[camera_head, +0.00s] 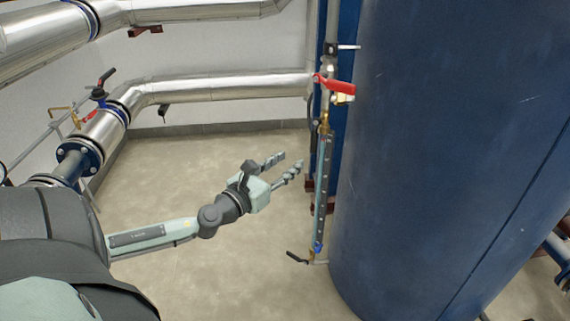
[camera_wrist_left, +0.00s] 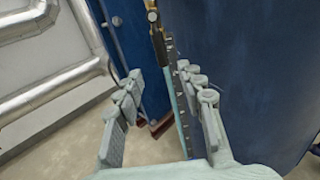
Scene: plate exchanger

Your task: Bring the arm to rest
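My left gripper (camera_head: 284,168) is open and empty in the middle of the head view, with its arm coming in from the left. Its fingers point right, toward the upright gauge tube (camera_head: 323,180) beside the blue tank, with what looks like a gap between them. In the left wrist view the gripper (camera_wrist_left: 165,110) shows two spread fingers with nothing held between them. The gauge tube (camera_wrist_left: 177,95) shows behind them, nearer the right finger. My right gripper is in neither view.
A large blue tank (camera_head: 440,150) fills the right side. A red-handled valve (camera_head: 335,84) sits above the gauge tube, and a dark-handled valve (camera_head: 298,258) is at its foot. Silver pipes (camera_head: 220,88) run along the back wall. The floor (camera_head: 250,270) below the arm is clear.

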